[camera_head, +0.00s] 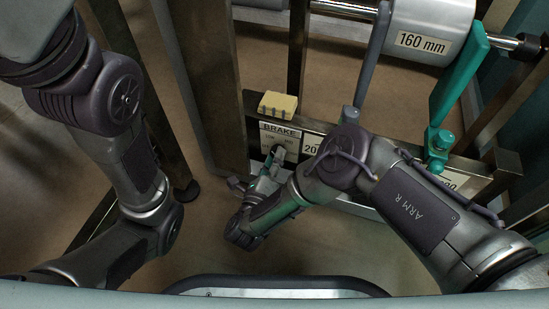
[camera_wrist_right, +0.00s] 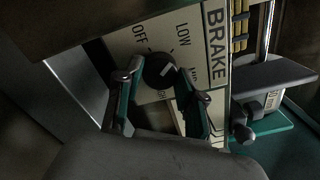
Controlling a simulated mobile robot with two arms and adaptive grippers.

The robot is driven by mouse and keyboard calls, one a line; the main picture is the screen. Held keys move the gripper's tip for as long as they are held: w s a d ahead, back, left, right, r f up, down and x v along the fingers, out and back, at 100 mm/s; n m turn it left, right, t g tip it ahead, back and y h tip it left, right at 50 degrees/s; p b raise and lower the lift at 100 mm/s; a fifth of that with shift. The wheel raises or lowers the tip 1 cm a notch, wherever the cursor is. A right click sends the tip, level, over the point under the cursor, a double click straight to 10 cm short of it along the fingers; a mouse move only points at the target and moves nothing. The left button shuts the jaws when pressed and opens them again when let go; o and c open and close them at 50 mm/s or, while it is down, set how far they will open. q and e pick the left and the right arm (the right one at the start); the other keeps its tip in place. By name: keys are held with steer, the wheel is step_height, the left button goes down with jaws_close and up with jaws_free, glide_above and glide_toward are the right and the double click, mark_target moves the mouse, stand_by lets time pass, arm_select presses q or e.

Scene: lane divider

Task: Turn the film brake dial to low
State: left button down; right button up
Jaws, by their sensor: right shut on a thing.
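The brake panel (camera_wrist_right: 185,22) shows in the right wrist view, turned on its side, with OFF, LOW and other partly readable marks around a black dial (camera_wrist_right: 158,71). A pale pointer mark shows on the dial's right side; I cannot tell exactly which setting it meets. My right gripper (camera_wrist_right: 163,95) has one fingertip on each side of the dial and is shut on it.
A yellow block (camera_head: 277,105) sits above the brake panel. To the right are a grey lever (camera_head: 372,55), a teal lever (camera_head: 460,72) and a roller labelled 160 mm (camera_head: 425,25). Dark posts stand left of the panel. Floor is open below it.

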steer(key=shift+m, duration=0.3)
steer(key=o, duration=1.1)
steer(key=shift+o, duration=0.2)
step_height(320, 180, up, 10)
steer(key=shift+f, duration=0.1)
